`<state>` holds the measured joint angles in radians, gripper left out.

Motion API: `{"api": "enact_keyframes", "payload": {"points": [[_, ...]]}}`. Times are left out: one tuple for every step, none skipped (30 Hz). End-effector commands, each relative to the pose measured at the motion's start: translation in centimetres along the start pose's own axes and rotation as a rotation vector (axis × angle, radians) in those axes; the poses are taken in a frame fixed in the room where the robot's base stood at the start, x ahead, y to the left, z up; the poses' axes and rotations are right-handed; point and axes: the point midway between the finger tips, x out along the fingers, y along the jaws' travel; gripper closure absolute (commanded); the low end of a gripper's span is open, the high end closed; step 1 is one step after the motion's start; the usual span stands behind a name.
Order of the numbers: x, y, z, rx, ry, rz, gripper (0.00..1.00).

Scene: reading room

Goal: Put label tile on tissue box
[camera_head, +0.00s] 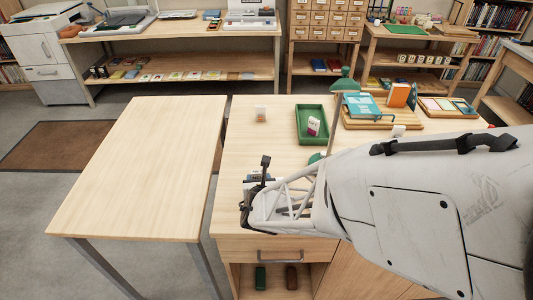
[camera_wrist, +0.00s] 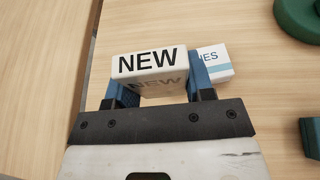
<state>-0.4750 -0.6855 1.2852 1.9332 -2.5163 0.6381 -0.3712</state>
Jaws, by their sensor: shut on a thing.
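My gripper (camera_wrist: 160,92) is shut on the label tile (camera_wrist: 150,62), a white block with "NEW" in black on its face. The tile sits between the two blue fingers. The tissue box (camera_wrist: 214,62) is white and blue with the letters "UES" showing; it lies just behind and right of the tile in the wrist view, partly hidden by the tile and right finger. I cannot tell whether tile and box touch. In the head view my gripper (camera_head: 254,185) is over the left front of the desk (camera_head: 235,140); the tile cannot be made out there.
A green round base (camera_wrist: 299,18) lies to the right in the wrist view. The bare table (camera_head: 150,160) on the left is clear, across a narrow gap.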

Motion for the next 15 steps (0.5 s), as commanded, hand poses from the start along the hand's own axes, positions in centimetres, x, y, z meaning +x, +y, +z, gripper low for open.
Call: {"api": "enact_keyframes", "payload": {"points": [[-0.4, -0.2, 0.0, 0.001, 0.0, -0.002, 0.75], [-0.6, -0.3, 0.0, 0.002, -0.001, -0.004, 0.75], [-1.0, -0.6, 0.1, 0.003, -0.002, -0.006, 0.75], [-1.3, -0.7, 0.1, 0.004, -0.002, -0.008, 0.75], [-1.7, -0.9, 0.0, 0.005, -0.002, -0.011, 0.75], [-2.1, -1.2, 0.0, 0.006, -0.002, -0.014, 0.75], [-2.5, -1.4, 0.0, 0.007, -0.003, -0.016, 0.75], [-3.0, -1.7, -0.1, 0.008, -0.003, -0.019, 0.75], [-3.5, -2.0, -0.1, 0.01, -0.003, -0.022, 0.75], [-4.0, -2.2, -0.2, 0.011, -0.003, -0.025, 0.75], [-4.5, -2.5, -0.3, 0.013, -0.002, -0.028, 0.75], [-5.1, -2.9, -0.3, 0.015, -0.003, -0.032, 0.75], [-5.5, -3.1, -0.5, 0.015, -0.003, -0.035, 0.75], [-6.0, -3.4, -0.5, 0.016, -0.003, -0.038, 0.75], [-6.6, -3.7, -0.6, 0.018, -0.004, -0.042, 0.75]]}}
